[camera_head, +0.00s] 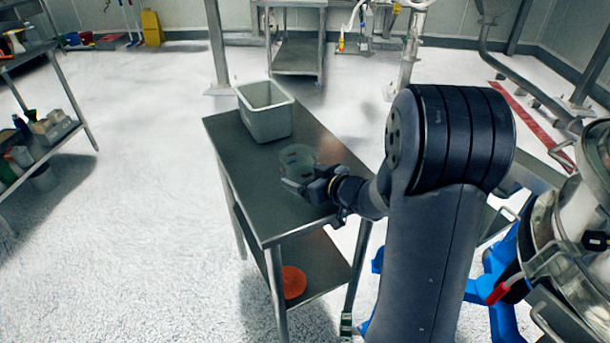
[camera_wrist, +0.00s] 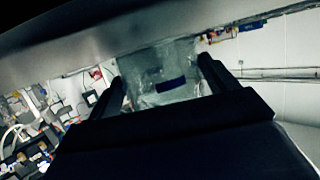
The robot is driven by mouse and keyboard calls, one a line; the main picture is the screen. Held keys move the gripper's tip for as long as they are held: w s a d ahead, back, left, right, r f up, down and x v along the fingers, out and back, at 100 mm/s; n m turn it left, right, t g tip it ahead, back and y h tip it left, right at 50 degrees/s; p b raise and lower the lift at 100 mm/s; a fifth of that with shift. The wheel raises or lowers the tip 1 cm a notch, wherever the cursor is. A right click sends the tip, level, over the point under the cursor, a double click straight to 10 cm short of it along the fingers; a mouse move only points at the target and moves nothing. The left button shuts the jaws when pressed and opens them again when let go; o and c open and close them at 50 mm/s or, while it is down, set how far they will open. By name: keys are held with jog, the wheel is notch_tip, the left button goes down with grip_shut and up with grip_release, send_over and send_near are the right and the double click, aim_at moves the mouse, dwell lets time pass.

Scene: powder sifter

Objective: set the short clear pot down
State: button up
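The short clear pot (camera_head: 297,158) is at the near half of the grey metal table (camera_head: 245,165), in front of my gripper. My gripper (camera_head: 306,183) reaches in from the right, low over the table. In the wrist view, the clear pot (camera_wrist: 158,70) sits between the two dark fingers of my gripper (camera_wrist: 162,85), one along each side. The fingers look shut on it. A dark blue patch shows on or through its wall. I cannot tell whether its base touches the tabletop. My gripper hides part of the pot in the head view.
A grey open bin (camera_head: 266,118) stands at the table's far end. Bare tabletop lies to the left of and nearer than the pot. An orange round thing (camera_head: 293,282) lies on the lower shelf. A steel machine (camera_head: 570,250) stands at the right.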

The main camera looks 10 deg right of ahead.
jog(key=o, duration=0.4)
jog(key=shift+r, duration=0.25)
jog(key=p+v, duration=0.2)
jog(key=v, duration=1)
